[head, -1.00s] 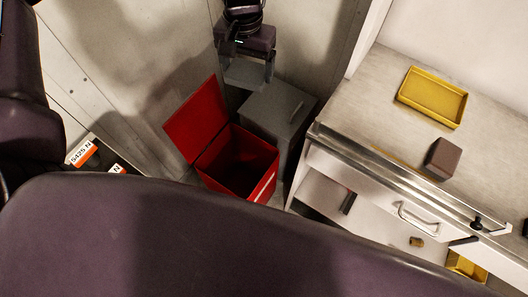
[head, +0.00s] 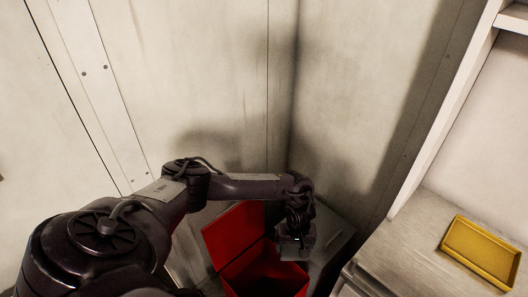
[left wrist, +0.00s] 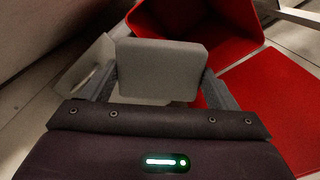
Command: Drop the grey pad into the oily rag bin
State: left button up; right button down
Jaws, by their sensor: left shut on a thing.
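My left gripper (head: 296,248) hangs beside the rear right of the red oily rag bin (head: 262,280) in the head view. The left wrist view shows it shut on the grey pad (left wrist: 162,68), a flat slab with rounded corners between the two fingers. In that view the open bin (left wrist: 190,18) lies beyond the pad, partly hidden by it. The bin's red lid (left wrist: 268,105) is swung open; it also shows in the head view (head: 234,236). The pad is hard to make out in the head view. My right gripper is in neither view.
A grey box (head: 333,246) stands right behind the red bin, close to my gripper. A counter (head: 415,235) with a yellow tray (head: 482,252) is at the right. Bare walls (head: 220,90) meet in a corner behind the bin.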

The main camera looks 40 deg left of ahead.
pick_arm(q)
jog(key=s+a+f+n+b, duration=0.1)
jog(key=s+a+f+b, duration=0.2)
jog(key=f, duration=0.4)
jog(key=s+a+f+n+b, duration=0.1)
jog(key=s+a+f+b, duration=0.2)
jog(key=f, duration=0.4)
jog(key=shift+s+a+f+n, duration=0.15)
jog(key=shift+s+a+n, duration=0.15)
jog(key=shift+s+a, duration=0.6)
jog(key=o, duration=0.9)
notch_tip(320, 180, up, 8)
jog(key=shift+f+p, duration=0.1)
jog(key=shift+p, duration=0.55)
